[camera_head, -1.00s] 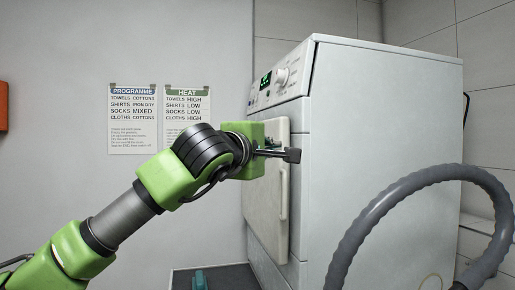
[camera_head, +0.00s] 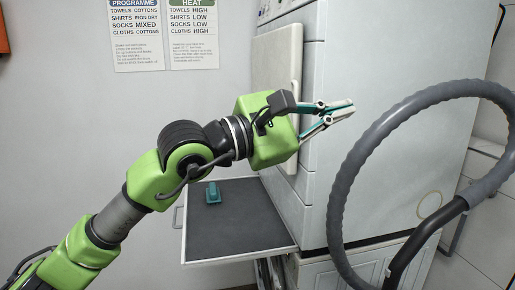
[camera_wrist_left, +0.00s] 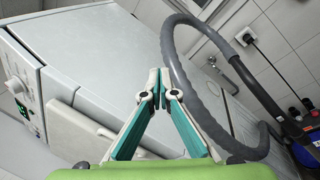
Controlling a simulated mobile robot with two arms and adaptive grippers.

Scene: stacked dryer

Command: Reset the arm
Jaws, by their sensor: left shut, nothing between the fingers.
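My left arm comes in from the lower left in the head view. Its left gripper (camera_head: 350,106) is in front of the white dryer (camera_head: 400,100), with its fingers pointing right. The fingers are shut with nothing between them. In the left wrist view the fingertips (camera_wrist_left: 160,78) meet in the middle of the picture, with the dryer (camera_wrist_left: 105,60) behind and to the left. The dryer's door (camera_head: 275,60) looks closed, partly hidden behind my gripper. My right gripper does not show.
A grey hose (camera_head: 345,190) loops up on the right, close to the gripper; it also shows in the left wrist view (camera_wrist_left: 185,90). A dark pull-out shelf (camera_head: 240,225) below holds a teal object (camera_head: 212,193). Two posters (camera_head: 138,40) hang on the wall. Free room lies left of the dryer.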

